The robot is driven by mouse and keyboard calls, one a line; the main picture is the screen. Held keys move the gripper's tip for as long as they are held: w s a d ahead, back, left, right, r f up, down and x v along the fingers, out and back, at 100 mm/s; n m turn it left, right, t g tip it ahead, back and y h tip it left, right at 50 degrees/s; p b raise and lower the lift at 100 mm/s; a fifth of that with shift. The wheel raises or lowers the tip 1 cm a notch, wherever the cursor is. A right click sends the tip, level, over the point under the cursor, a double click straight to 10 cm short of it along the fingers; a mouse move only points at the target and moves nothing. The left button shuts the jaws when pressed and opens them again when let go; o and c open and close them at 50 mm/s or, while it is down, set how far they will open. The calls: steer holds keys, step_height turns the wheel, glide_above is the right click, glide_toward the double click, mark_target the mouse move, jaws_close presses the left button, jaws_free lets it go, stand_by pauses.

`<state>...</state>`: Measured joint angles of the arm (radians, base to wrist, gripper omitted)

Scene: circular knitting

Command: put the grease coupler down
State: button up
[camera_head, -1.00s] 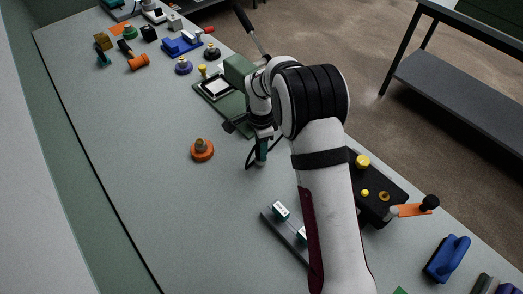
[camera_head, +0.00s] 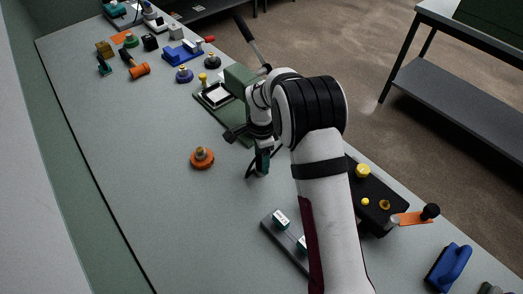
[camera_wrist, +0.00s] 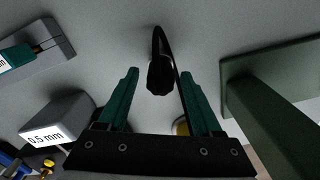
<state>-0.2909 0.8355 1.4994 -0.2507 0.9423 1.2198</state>
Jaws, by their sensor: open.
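The grease coupler (camera_wrist: 160,76) is a black piece at the end of a black hose. In the wrist view it shows between my two teal fingers, with a gap on each side. My gripper (camera_wrist: 158,74) is open around it. In the head view my gripper (camera_head: 262,162) is low over the grey bench, and part of the black hose (camera_head: 250,170) curves beside it. The coupler itself is mostly hidden there by my fingers. I cannot tell whether it rests fully on the bench.
A green press-like stand (camera_head: 238,80) is behind my gripper. An orange round knob (camera_head: 202,159) sits to the left. A grey rail with labelled blocks (camera_head: 281,219) and a black fixture (camera_head: 375,195) are nearer. The bench's left middle is clear.

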step_height(320, 180, up, 11)
steer(key=s+d+r+n, duration=0.2)
steer(key=s+d+r, duration=0.3)
steer(key=s+r, duration=0.3)
steer(key=s+d+n+y, duration=0.1)
steer(key=s+d+n, duration=0.1)
steer(key=s, duration=1)
steer(key=s+d+f+n, duration=0.1)
steer(key=s+d+n, duration=0.2)
steer(key=s, duration=0.8)
steer(key=shift+s+f+n+y, duration=0.2)
steer(key=shift+s+n+y, duration=0.2)
